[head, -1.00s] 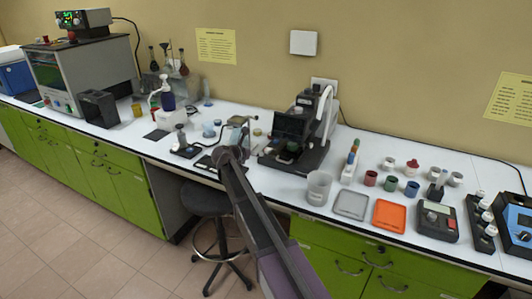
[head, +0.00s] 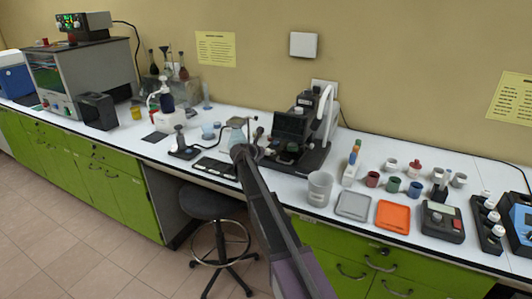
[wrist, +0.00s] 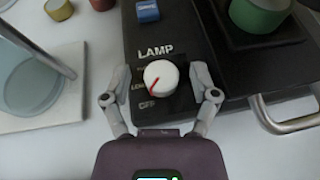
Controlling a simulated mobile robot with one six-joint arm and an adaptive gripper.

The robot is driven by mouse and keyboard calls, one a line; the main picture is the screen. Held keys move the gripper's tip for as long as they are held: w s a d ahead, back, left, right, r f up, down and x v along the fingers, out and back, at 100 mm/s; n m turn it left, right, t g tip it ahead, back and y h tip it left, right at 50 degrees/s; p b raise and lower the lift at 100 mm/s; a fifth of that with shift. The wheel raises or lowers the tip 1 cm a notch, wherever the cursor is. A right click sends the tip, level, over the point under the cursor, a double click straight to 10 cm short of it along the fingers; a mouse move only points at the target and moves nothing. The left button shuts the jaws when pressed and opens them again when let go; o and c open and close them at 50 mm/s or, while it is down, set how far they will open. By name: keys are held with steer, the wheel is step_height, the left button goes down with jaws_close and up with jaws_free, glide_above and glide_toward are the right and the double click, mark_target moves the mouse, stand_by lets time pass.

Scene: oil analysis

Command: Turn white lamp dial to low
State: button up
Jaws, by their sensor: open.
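The white lamp dial (wrist: 161,77) sits on the black instrument base below the printed word LAMP. Its red pointer line slants down and to the left, toward the area of the partly hidden LO label and the OFF label. My gripper (wrist: 160,88) is open, with one finger on each side of the dial. Gaps show between the fingers and the dial. In the head view the end of my arm is in front of the black instrument (head: 299,130); the dial cannot be made out there.
A blue switch (wrist: 148,10) and a green round part (wrist: 259,14) are on the base. A metal handle (wrist: 287,122) sticks out at right. A glass dish (wrist: 35,83) lies at left. A white beaker (head: 319,187) stands right of my arm.

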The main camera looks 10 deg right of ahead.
jaws_close()
steer(key=shift+a, duration=0.2)
steer(key=shift+d, duration=0.15)
steer(key=shift+w, duration=0.1)
